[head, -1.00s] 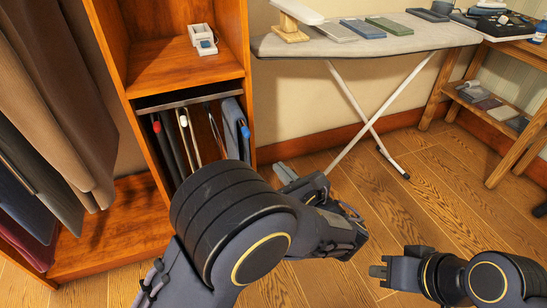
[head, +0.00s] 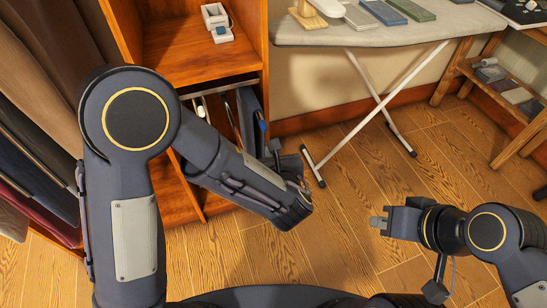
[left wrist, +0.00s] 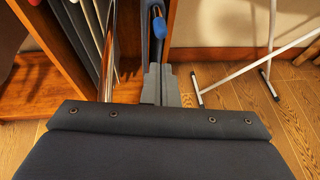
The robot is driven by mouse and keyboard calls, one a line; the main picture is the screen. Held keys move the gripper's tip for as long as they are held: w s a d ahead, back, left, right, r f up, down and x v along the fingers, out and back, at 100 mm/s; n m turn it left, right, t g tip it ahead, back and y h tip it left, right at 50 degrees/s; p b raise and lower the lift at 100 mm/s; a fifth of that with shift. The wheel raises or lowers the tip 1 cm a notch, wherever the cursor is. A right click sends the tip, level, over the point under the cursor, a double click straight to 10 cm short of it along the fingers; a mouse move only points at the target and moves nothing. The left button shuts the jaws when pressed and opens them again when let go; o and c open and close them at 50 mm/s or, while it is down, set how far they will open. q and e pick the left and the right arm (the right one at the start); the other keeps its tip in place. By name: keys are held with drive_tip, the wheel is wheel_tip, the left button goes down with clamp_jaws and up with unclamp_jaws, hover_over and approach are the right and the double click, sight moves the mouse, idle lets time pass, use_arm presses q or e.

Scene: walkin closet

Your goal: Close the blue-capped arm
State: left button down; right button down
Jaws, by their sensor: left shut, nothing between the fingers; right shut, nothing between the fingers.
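The blue-capped arm is at the right end of the rack in the wooden cabinet, with dark trousers (head: 250,108) hanging on it. Its blue cap (head: 262,126) faces out of the cabinet and also shows in the left wrist view (left wrist: 160,28). My left gripper (head: 274,146) is shut and empty, just outside the cabinet's right side. In the left wrist view its fingers (left wrist: 160,70) point toward the trousers below the cap; I cannot tell whether they touch. My right gripper (head: 379,223) is shut and empty, over the floor at the right.
Other rack arms (head: 201,108) are partly hidden by my left arm. The cabinet's right side panel (head: 256,40) is close by. An ironing board (head: 375,38) with crossed white legs stands to the right. A wooden shelf table (head: 530,105) is at far right. Floor between is clear.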

sight(262, 125)
use_arm(q)
drive_tip(key=r+x, duration=0.1)
drive_tip(key=x, duration=0.6)
drive_tip(key=shift+w, duration=0.4)
drive_tip(key=shift+w+a+b, duration=0.2)
drive_tip(key=shift+w+a, duration=0.05)
drive_tip(key=shift+w, duration=0.4)
drive_tip(key=shift+w+a+b, duration=0.2)
drive_tip(key=shift+w+a, duration=0.05)
drive_tip(key=shift+w, duration=0.45)
drive_tip(key=shift+w+a+b, duration=0.2)
drive_tip(key=shift+w+a, duration=0.05)
drive_tip(key=shift+w, duration=0.4)
